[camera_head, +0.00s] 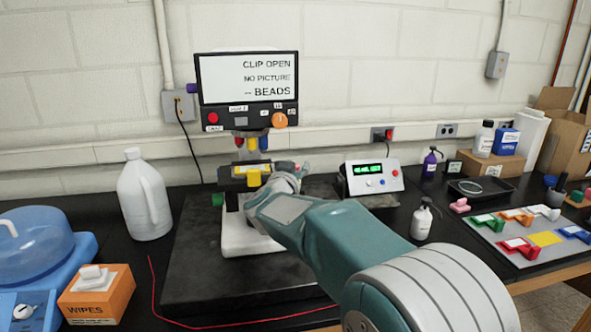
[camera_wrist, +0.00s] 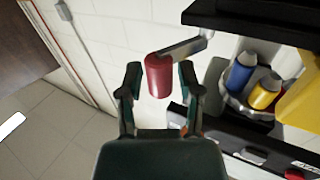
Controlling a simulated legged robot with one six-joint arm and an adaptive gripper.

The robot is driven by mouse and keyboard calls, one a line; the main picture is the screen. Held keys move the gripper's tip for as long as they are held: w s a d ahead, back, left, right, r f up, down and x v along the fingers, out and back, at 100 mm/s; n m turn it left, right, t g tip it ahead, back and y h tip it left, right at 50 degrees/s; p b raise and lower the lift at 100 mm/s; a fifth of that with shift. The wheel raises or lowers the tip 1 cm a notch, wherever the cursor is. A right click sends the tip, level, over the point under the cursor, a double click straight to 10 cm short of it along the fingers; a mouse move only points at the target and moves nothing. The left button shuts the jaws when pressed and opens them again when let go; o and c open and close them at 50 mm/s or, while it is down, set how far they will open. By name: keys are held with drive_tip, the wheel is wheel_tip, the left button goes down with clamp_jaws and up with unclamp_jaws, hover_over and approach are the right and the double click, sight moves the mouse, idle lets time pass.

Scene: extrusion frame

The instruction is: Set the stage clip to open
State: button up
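The microscope (camera_head: 247,120) stands at the back on a dark slab, and its screen (camera_head: 247,78) reads "CLIP OPEN", "NO PICTURE" and "-- BEADS". In the wrist view a red cylindrical knob (camera_wrist: 158,77) sits on the end of a short metal lever (camera_wrist: 186,46). I cannot tell whether this is the stage clip. My gripper (camera_wrist: 159,78) is open, with one finger on each side of the knob and a visible gap to both. In the head view my gripper (camera_head: 293,169) is at the microscope's right side, and my arm hides part of the stage.
Blue (camera_wrist: 241,72) and yellow (camera_wrist: 264,92) objectives are close to the right of my gripper. A control box (camera_head: 374,177) stands right of the microscope. A white jug (camera_head: 145,195) and wipes box (camera_head: 97,295) are left. A red cord (camera_head: 160,300) crosses the front.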

drive_tip(key=shift+f, duration=0.2)
drive_tip(key=shift+s, duration=0.15)
drive_tip(key=s+a, duration=0.2)
drive_tip(key=s, duration=0.9)
drive_tip(key=shift+s+a, duration=0.2)
drive_tip(key=s+d+r+n+g+y, duration=0.2)
drive_tip(key=s+d+n+g+y, duration=0.15)
drive_tip(key=s+d+y, duration=0.35)
drive_tip(key=s+d+f+g+h, duration=0.1)
drive_tip(key=s+d+f+g, duration=0.3)
drive_tip(key=s, duration=0.7)
drive_tip(key=s+d+f+m+g+h, duration=0.1)
drive_tip(key=s+d+f+g, duration=0.3)
drive_tip(key=s+d+f, duration=0.5)
drive_tip(key=s+d+h, duration=0.1)
drive_tip(key=s+d, duration=0.1)
drive_tip(key=d, duration=0.1)
drive_tip(key=shift+d+f+h, duration=0.15)
drive_tip(key=shift+d+h, duration=0.15)
drive_tip(key=shift+d, duration=0.1)
